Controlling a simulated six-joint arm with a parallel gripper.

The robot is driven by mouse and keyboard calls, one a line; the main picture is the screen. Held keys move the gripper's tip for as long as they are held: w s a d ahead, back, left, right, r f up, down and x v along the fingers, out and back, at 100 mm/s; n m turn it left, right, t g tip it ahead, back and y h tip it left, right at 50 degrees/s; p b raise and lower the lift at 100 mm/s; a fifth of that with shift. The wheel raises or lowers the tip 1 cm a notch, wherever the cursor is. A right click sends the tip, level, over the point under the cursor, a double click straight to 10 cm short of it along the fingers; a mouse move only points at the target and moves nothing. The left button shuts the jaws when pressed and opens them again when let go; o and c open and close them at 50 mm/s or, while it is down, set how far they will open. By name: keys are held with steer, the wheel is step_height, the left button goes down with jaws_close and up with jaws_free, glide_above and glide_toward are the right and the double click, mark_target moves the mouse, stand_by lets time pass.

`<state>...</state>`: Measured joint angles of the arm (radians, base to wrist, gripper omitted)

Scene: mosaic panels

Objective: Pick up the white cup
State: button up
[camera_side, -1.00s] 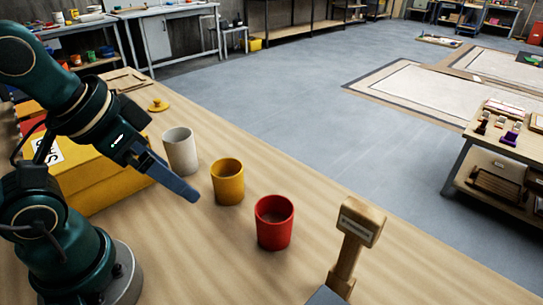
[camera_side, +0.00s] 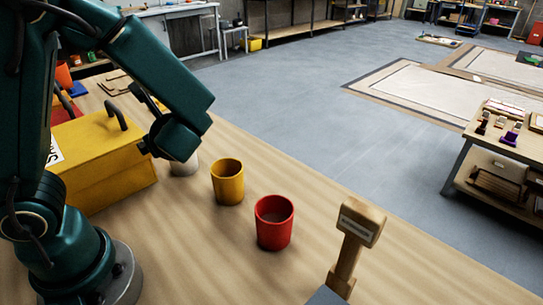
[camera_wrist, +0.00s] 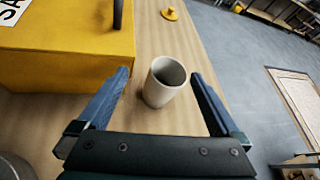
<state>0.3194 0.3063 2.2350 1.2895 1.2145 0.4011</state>
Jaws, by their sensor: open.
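The white cup (camera_wrist: 160,88) stands upright on the wooden table in the wrist view, with its open mouth facing up. My gripper (camera_wrist: 162,85) is open, with one blue finger on each side of the cup; the cup lies between them in the picture, and I see no contact. In the side view, my wrist hides most of the white cup (camera_side: 185,168), and only its lower part shows. The fingers are hidden there.
A yellow cup (camera_side: 228,183) and a red cup (camera_side: 274,222) stand to the right of the white cup. A yellow box (camera_side: 100,165) with a dark handle is close on its left. A wooden stand (camera_side: 350,245) is at the front. A small yellow object (camera_wrist: 170,13) lies beyond the cup.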

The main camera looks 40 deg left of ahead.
steer(key=w+a+f+m, duration=0.1)
steer(key=f, duration=0.1)
steer(key=w+a+f+m, duration=0.1)
steer(key=f, duration=0.1)
steer(key=w+a+f+m+t, duration=0.1)
steer(key=w+a+f, duration=0.1)
steer(key=shift+m, duration=0.3)
steer(key=shift+r+x, duration=0.1)
steer(key=shift+x, duration=1.2)
steer(key=shift+r+x, duration=0.15)
steer(key=shift+x, duration=1.2)
steer(key=shift+s+a, duration=0.15)
steer(key=shift+c, duration=0.3)
steer(key=c, duration=1.2)
steer(key=shift+r, duration=0.1)
